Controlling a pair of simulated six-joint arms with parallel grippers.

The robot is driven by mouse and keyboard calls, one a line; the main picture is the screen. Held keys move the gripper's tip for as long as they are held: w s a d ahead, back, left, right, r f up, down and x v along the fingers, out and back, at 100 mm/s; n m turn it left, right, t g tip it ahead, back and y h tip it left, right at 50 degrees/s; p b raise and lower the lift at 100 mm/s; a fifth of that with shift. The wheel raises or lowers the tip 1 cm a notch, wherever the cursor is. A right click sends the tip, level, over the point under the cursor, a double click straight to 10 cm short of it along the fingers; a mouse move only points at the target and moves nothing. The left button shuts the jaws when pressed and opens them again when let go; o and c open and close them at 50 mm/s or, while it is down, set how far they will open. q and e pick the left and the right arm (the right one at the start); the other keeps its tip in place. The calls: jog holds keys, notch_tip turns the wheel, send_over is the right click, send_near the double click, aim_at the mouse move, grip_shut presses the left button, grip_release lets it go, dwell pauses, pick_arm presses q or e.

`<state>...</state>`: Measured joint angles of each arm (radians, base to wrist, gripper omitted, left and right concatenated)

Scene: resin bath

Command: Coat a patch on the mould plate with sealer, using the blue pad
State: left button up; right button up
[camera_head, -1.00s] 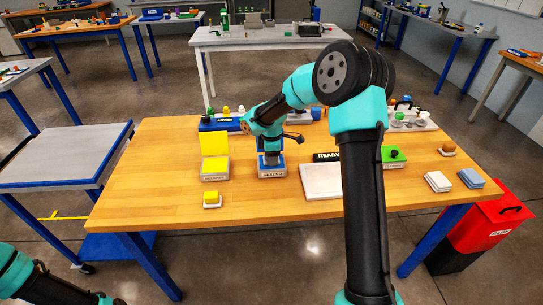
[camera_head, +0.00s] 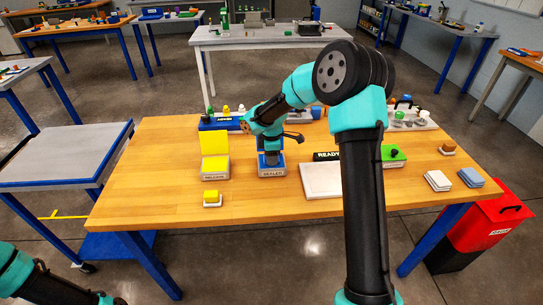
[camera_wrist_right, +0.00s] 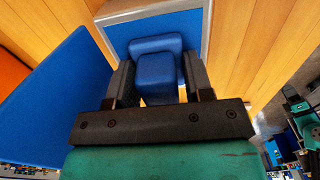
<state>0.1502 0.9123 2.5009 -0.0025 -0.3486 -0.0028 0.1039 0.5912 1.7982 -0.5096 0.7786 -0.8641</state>
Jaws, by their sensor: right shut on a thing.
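My right gripper (camera_head: 270,150) is shut on the blue pad (camera_wrist_right: 157,78), which sits between the two fingers in the right wrist view. The pad is over the blue sealer tray (camera_head: 272,173), inside its pale rim as seen from the wrist (camera_wrist_right: 204,30); I cannot tell whether it touches the tray's surface. The tray's raised blue lid (camera_wrist_right: 60,95) stands to the left in the wrist view. The pale mould plate (camera_head: 321,182) lies to the right of the tray, partly hidden by my right arm. My left arm shows at the lower left, its gripper out of view.
A yellow tray (camera_head: 214,173) with a raised lid stands left of the sealer tray, with a yellow pad (camera_head: 211,197) before it. A green-topped tray (camera_head: 393,154) and folded cloths (camera_head: 438,181) are right. The wooden table's (camera_head: 140,190) left end is clear.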

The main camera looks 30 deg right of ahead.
dwell(0.6)
jog(key=shift+r, duration=3.5)
jog(key=shift+a+f+m, duration=0.15)
jog(key=shift+a+m, duration=0.25)
jog(key=shift+a, duration=0.05)
jog(key=a+f+m, duration=0.1)
jog(key=a+m, duration=0.3)
jog(key=s+a+f+m, duration=0.1)
jog(key=a+m, duration=0.4)
jog(key=a+f+m, duration=0.1)
jog(key=a+m, duration=0.4)
jog(key=shift+s+a+f, duration=0.15)
jog(key=shift+s+f, duration=0.05)
jog(key=shift+s+a+f+m, duration=0.2)
jog(key=shift+a+m, duration=0.55)
jog(key=shift+m, duration=0.05)
jog(key=shift+d, duration=0.1)
